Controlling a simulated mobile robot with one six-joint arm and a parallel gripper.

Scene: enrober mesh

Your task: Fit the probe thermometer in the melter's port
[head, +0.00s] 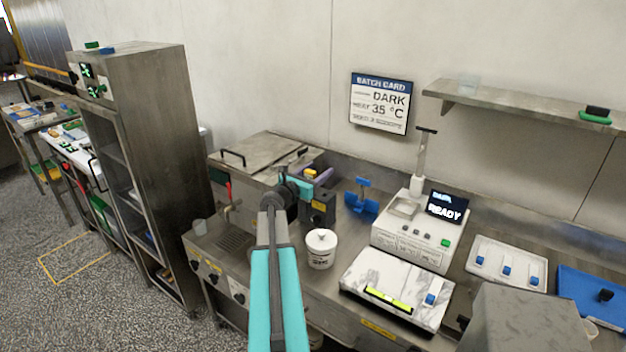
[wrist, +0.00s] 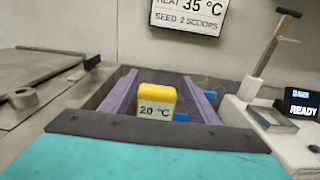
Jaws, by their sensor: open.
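The probe thermometer (wrist: 157,104) has a yellow head and a display reading 20 °C. In the wrist view it stands between the two purple fingers of my gripper (wrist: 157,88), which is open, with a gap on each side. In the head view my gripper (head: 313,174) is above the bench, and the yellow head (head: 310,172) shows beside its fingers. The thermometer's stem is hidden. The melter (head: 262,153) is the steel unit to the left, with a flat lid. A round metal collar (wrist: 22,98) shows on its top at the wrist view's left; I cannot tell if it is the port.
A white lidded tub (head: 320,250) stands in front of my gripper. A blue item (head: 361,201) and a white machine reading READY (head: 410,236) stand to the right. A marble slab (head: 395,292) lies in front of the machine. The wall card (head: 381,102) reads DARK, 35 °C.

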